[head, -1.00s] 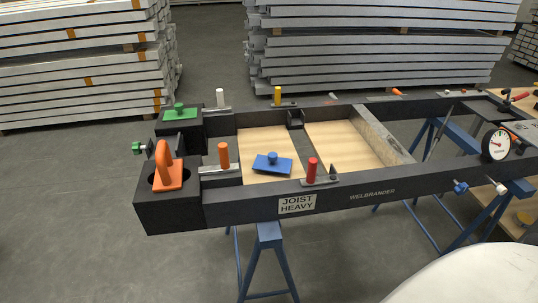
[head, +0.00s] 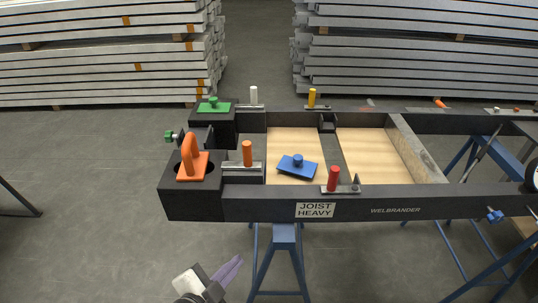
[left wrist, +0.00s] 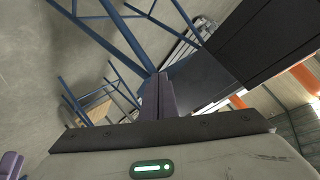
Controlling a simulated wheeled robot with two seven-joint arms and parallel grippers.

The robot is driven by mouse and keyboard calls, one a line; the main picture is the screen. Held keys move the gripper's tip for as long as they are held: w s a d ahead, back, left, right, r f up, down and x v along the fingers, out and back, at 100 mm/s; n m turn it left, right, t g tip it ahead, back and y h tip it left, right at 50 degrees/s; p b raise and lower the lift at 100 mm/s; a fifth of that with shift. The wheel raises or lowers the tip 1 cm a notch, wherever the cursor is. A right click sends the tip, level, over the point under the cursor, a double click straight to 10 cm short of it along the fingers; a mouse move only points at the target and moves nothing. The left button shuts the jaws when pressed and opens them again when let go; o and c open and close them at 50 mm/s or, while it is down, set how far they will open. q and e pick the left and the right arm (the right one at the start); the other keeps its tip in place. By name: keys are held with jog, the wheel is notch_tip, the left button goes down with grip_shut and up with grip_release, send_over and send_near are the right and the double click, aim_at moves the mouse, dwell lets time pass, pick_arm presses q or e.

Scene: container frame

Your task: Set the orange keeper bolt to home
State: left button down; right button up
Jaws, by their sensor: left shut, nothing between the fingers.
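The orange keeper bolt (head: 247,153) has an upright orange knob on a grey metal slide, at the left end of the black frame (head: 262,205). My left gripper (head: 234,264) is at the bottom of the head view, in front of the frame and well apart from the bolt. Its purple-grey fingers are together and empty; they also show shut in the left wrist view (left wrist: 156,96). Orange parts show at the right of the left wrist view, but I cannot tell which they are. My right gripper is not in view.
Beside the bolt are an orange handle (head: 190,158), a blue knobbed plate (head: 297,167) and a red bolt (head: 333,178). White (head: 253,96) and yellow (head: 312,98) bolts stand on the far rail. Blue trestle legs (head: 284,262) stand below. The floor at left is mostly open.

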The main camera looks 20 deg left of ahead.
pick_arm(q)
jog(key=w+r+m+t+h+p, duration=0.1)
jog(key=w+r+m+t, duration=0.1)
jog(key=w+r+m, duration=0.55)
jog(key=w+r+m+t+h, duration=0.2)
jog(key=r+m+t, duration=0.15)
jog(key=r, duration=0.65)
jog(key=shift+g, duration=0.45)
jog(key=p+x, duration=0.1)
jog(key=x, duration=0.8)
jog(key=shift+w+d, duration=0.1)
jog(key=shift+w, duration=0.15)
jog(key=a, duration=0.3)
jog(key=shift+w+f, duration=0.1)
jog(key=shift+f, duration=0.05)
jog(key=shift+a, duration=0.45)
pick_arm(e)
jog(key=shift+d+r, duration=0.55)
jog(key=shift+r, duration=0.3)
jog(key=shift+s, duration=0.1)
pick_arm(q)
jog(key=a, duration=0.2)
jog(key=s+a, duration=0.1)
jog(key=a, duration=0.1)
jog(key=shift+s, duration=0.1)
jog(key=shift+a, duration=0.15)
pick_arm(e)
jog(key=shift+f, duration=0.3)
